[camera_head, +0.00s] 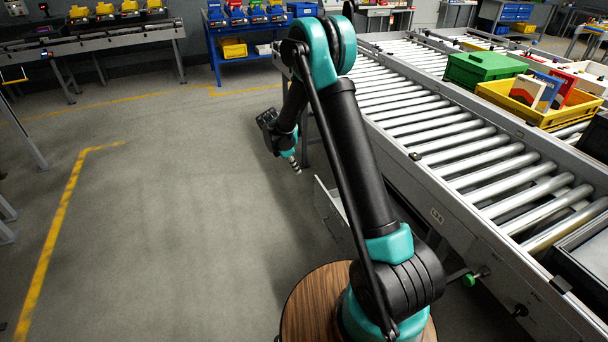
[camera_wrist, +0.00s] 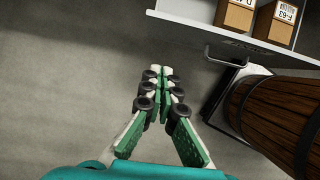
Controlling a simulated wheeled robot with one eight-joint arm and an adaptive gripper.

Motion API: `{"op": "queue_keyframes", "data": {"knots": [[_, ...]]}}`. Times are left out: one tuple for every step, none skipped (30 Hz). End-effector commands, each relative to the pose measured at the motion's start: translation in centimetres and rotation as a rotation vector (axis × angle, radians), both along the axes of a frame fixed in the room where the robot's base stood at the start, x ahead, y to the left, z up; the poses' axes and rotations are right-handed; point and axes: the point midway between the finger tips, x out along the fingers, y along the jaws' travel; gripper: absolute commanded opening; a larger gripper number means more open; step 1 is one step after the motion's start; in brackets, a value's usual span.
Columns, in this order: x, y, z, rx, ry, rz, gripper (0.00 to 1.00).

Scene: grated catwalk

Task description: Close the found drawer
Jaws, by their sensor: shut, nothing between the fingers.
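The drawer (camera_wrist: 185,24) stands open in the wrist view, at the top right. Its pale front edge slants across the picture, with a dark handle (camera_wrist: 232,54) below it, and cardboard boxes (camera_wrist: 236,16) sit inside. In the head view, a pale drawer panel (camera_head: 328,206) sticks out under the roller conveyor, partly hidden behind my arm. My gripper (camera_wrist: 163,72) is shut and empty, with green finger pads and dark rollers. It hangs over bare floor, apart from the drawer and left of the handle. In the head view my gripper (camera_head: 297,168) points down, left of the conveyor's side.
The roller conveyor (camera_head: 440,130) runs along the right, bearing a green crate (camera_head: 482,68) and a yellow crate (camera_head: 545,118). A blue workbench (camera_head: 235,50) stands at the back. The grey floor (camera_head: 170,210) to the left is clear. My wood-covered base is close to the drawer.

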Motion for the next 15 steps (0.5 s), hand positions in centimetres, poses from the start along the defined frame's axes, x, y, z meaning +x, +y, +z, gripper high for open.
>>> {"op": "queue_keyframes", "data": {"knots": [[0.1, -0.3, -0.7, 0.000, 0.000, -0.002, 0.00], [0.2, -0.5, -1.1, 0.000, 0.000, -0.003, 0.00], [0.2, -0.7, -1.8, 0.000, 0.000, -0.003, 0.00], [0.3, -0.9, -2.3, 0.000, -0.001, -0.004, 0.00], [0.4, -1.1, -2.8, 0.001, 0.000, -0.004, 0.00], [0.5, -1.4, -3.6, 0.001, 0.000, -0.004, 0.00], [0.5, -1.6, -4.1, 0.001, -0.001, -0.005, 0.00], [0.6, -1.8, -4.7, 0.001, -0.001, -0.005, 0.00], [0.7, -2.1, -5.4, 0.001, -0.001, -0.005, 0.00], [0.8, -2.3, -6.0, 0.001, -0.001, -0.005, 0.00], [0.8, -2.6, -6.5, 0.001, -0.001, -0.005, 0.00], [0.9, -2.8, -7.2, 0.001, -0.001, -0.005, 0.00], [1.0, -3.0, -7.8, 0.001, -0.001, -0.005, 0.00], [1.1, -3.2, -8.3, 0.001, -0.001, -0.005, 0.00], [1.2, -3.6, -8.5, 0.001, -0.001, -0.006, 0.00]]}}
